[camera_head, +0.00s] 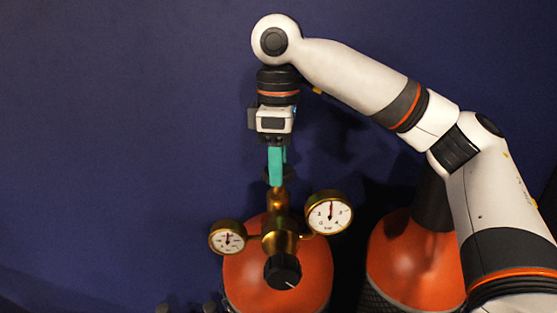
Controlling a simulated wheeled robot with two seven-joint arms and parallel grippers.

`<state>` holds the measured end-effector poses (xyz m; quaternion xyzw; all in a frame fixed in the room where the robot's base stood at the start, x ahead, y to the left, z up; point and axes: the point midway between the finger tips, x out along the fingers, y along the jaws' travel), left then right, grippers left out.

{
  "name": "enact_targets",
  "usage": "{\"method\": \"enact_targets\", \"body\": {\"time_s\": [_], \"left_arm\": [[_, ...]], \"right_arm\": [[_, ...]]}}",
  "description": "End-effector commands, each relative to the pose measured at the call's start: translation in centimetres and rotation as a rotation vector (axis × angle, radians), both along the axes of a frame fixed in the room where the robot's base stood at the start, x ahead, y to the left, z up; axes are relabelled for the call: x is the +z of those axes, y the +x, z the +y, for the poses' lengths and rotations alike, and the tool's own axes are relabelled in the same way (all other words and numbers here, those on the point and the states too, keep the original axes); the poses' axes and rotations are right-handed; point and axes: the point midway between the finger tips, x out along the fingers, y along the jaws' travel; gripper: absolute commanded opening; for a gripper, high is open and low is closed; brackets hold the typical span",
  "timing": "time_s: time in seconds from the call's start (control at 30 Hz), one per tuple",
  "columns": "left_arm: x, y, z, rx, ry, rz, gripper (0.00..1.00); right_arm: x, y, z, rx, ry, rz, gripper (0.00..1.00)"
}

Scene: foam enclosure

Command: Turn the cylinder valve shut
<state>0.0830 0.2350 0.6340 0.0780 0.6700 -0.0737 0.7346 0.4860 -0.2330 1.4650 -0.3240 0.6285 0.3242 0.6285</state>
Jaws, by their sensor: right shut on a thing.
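The orange gas cylinder (245,285) stands at the bottom centre with a brass valve (279,200) on top. A dark valve handwheel (292,175) shows partly behind the teal fingers, just above the brass stem. My right gripper (277,178) points down from above and is shut on this handwheel. The fingers hide much of the wheel, so its turned position cannot be read. My left gripper is not in view.
A large gauge (329,213) and a small gauge (228,237) flank the valve. A black regulator knob (282,271) faces forward below. A second orange cylinder (398,262) stands at right, under my right arm. Small dark shapes at the bottom left edge are unclear. Dark blue wall fills the left.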

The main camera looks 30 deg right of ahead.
Motion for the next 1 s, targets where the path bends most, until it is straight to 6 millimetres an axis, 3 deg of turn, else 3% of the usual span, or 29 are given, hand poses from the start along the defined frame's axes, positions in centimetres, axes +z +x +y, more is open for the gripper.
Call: {"method": "enact_targets", "body": {"time_s": [0.5,1.0], "left_arm": [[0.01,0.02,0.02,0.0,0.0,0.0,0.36],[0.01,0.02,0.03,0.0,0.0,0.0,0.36]], "right_arm": [[0.05,0.01,-0.04,-0.445,-0.001,-0.001,0.26],[0.06,0.02,-0.05,-0.627,-0.001,-0.001,0.26]]}}
